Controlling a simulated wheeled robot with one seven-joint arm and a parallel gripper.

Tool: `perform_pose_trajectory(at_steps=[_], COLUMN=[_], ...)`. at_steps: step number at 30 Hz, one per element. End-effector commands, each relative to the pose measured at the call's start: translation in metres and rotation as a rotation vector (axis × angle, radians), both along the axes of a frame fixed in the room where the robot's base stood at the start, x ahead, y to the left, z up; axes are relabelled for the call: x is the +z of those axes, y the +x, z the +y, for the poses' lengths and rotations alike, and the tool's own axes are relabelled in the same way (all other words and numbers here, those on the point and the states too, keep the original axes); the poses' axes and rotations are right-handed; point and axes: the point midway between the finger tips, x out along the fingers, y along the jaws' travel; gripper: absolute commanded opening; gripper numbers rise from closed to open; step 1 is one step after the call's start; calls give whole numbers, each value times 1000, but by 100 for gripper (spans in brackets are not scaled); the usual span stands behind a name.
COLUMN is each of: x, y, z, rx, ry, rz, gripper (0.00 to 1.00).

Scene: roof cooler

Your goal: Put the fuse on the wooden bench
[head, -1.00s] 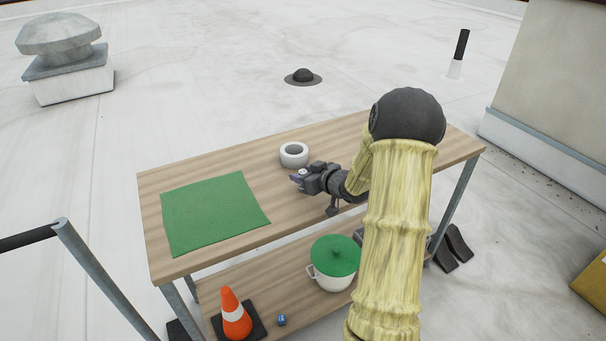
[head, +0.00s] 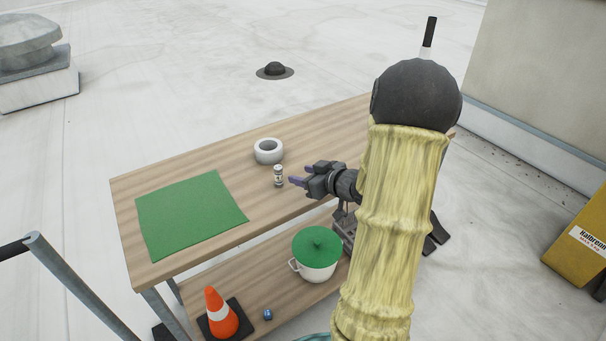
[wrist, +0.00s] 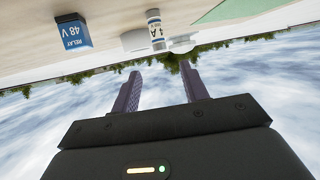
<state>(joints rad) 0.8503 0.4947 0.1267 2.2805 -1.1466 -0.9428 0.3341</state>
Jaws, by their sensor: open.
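In the wrist view, which is upside down, the fuse (wrist: 154,32) shows a "4 A" label. My gripper (head: 297,177) is open and empty, just right of the fuse and apart from it. Its two dark purple fingers (wrist: 160,82) also show in the wrist view, pointing towards the fuse.
A white tape roll (head: 268,150) lies behind the fuse. A green mat (head: 190,213) covers the bench's left part. A blue "RELAY 48 V" box (wrist: 72,32) stands on the bench. The lower shelf holds a green-lidded pot (head: 317,268), an orange cone (head: 220,315) and a small blue item (head: 268,314).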

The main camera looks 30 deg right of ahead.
Motion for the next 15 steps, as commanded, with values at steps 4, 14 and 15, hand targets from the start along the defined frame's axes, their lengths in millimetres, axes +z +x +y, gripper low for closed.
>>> perform_pose_trajectory(at_steps=[4,14,15], x=[0,-1,-2], y=[0,6,7], z=[-1,15,21], rx=[-2,-37,-56], ry=[-1,-50,-70], rz=[0,62,93], gripper=[44,44,44])
